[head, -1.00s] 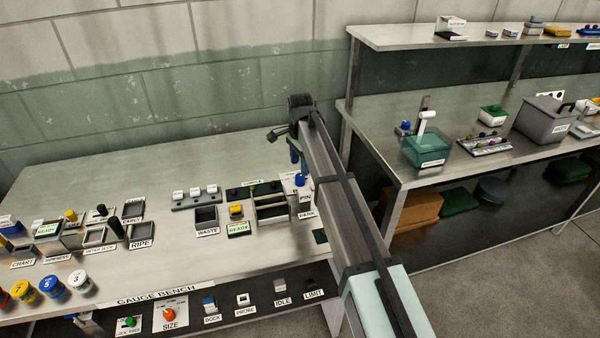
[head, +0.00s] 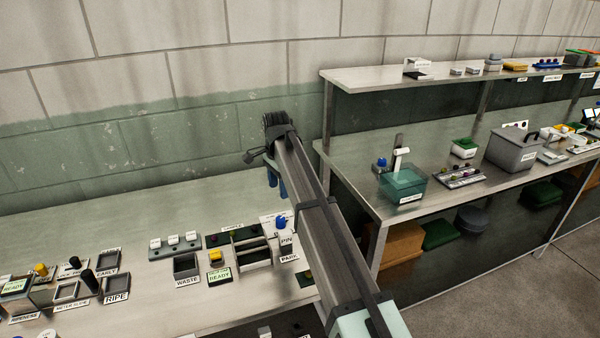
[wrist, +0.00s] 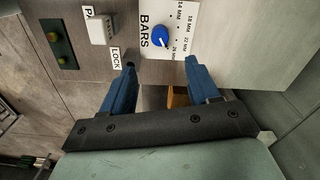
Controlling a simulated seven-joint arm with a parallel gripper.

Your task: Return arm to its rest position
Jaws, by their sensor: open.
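My gripper (head: 275,180) hangs over the back right part of the gauge bench (head: 150,222) in the head view, its blue fingers pointing down. In the wrist view my gripper (wrist: 160,88) has its two blue fingers spread wide apart with nothing held between them. Past the fingertips, a blue knob (wrist: 160,37) sits on a white plate marked BARS with mm sizes. A white block (wrist: 101,30) and a LOCK label lie left of it. My arm hides part of the bench's right end in the head view.
Right of my arm stands a second bench with a teal bin (head: 403,184), a grey lidded box (head: 512,150) and a raised shelf (head: 440,76). On the gauge bench are a slotted rack (head: 252,254), a waste bin (head: 186,266) and small trays. The wall is close behind.

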